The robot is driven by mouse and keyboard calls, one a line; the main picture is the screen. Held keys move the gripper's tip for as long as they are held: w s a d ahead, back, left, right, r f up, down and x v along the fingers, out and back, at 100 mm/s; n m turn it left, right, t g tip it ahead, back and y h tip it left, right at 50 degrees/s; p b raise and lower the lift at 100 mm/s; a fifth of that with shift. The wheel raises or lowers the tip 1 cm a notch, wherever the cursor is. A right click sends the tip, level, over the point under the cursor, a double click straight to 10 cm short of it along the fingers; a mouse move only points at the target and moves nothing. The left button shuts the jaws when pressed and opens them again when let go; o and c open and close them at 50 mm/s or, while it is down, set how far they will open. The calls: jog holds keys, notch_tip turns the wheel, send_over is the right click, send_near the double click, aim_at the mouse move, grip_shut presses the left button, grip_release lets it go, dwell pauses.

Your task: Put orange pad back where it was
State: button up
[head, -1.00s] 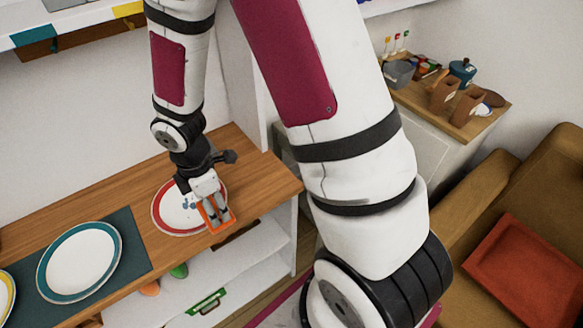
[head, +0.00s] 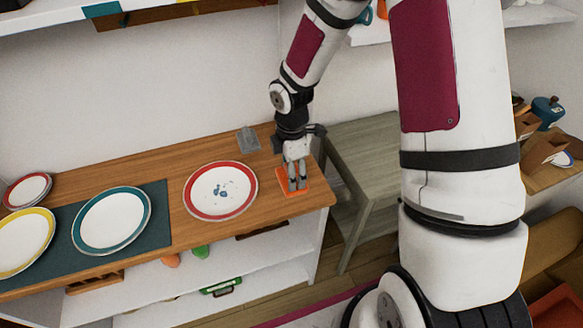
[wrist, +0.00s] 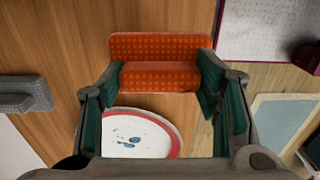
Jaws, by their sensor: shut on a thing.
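The orange pad (head: 282,180) is at the right end of the wooden counter top (head: 165,185), right of the red-rimmed plate (head: 187,192). My gripper (head: 297,183) points down and is shut on the pad. In the wrist view the dotted orange pad (wrist: 160,47) sits between my fingertips (wrist: 160,80), with the counter below it. I cannot tell whether the pad touches the counter. The red-rimmed plate has blue stains and also shows in the wrist view (wrist: 165,150), partly hidden by my gripper.
A small grey object (head: 248,139) stands at the counter's back. A teal-rimmed plate (head: 112,220) and a yellow-rimmed plate (head: 22,240) are farther left on a dark mat (head: 158,225). A grey-green side table (head: 365,150) stands right of the counter. The counter's right edge is close to the pad.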

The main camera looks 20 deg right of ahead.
jog(key=w, duration=0.2)
jog(key=w+d, duration=0.1)
jog(key=w, duration=0.1)
jog(key=shift+w+d+f, duration=0.1)
jog(key=shift+w+f, duration=0.05)
jog(key=shift+f, duration=1.8)
jog(key=shift+f, duration=0.1)
jog(key=o, duration=1.2)
jog(key=shift+o, duration=0.2)
